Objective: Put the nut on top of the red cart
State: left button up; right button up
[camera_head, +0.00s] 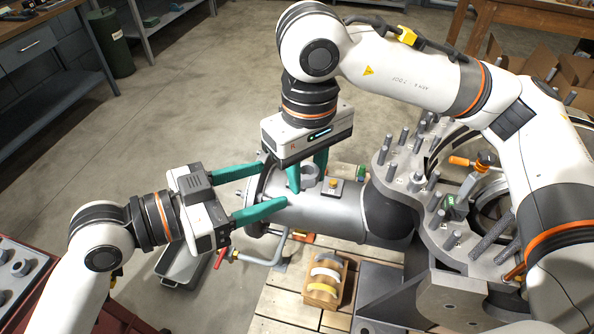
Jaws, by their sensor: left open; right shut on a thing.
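A grey ring-like nut (311,176) is in my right gripper (308,179), whose green fingers are shut on it above the grey cylindrical pipe of the casing. The fingers partly hide the nut. My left gripper (275,184) is open and empty, its two green fingers spread left of the nut and pointing right. The red cart (112,319) is at the lower left, cut by the picture edge and partly hidden by my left arm. A dark tray with several grey parts (20,268) is on its top.
The large casing flange (405,185) with upright studs fills the right. A wooden box (327,280) with curved pieces stands on a pallet (285,301). A grey bin (180,271) is on the floor below my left gripper. Open floor (190,110) lies behind; a workbench (40,50) is at the upper left.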

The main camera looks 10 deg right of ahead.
aim_at(302, 173)
pick_arm(q)
jog(key=x, duration=0.7)
jog(key=shift+d, duration=0.35)
jog(key=shift+w, duration=0.1)
jog(key=shift+w+a, duration=0.1)
jog(key=c, duration=1.1)
jog(key=shift+o, duration=0.2)
pick_arm(e)
jog(key=o, duration=0.9)
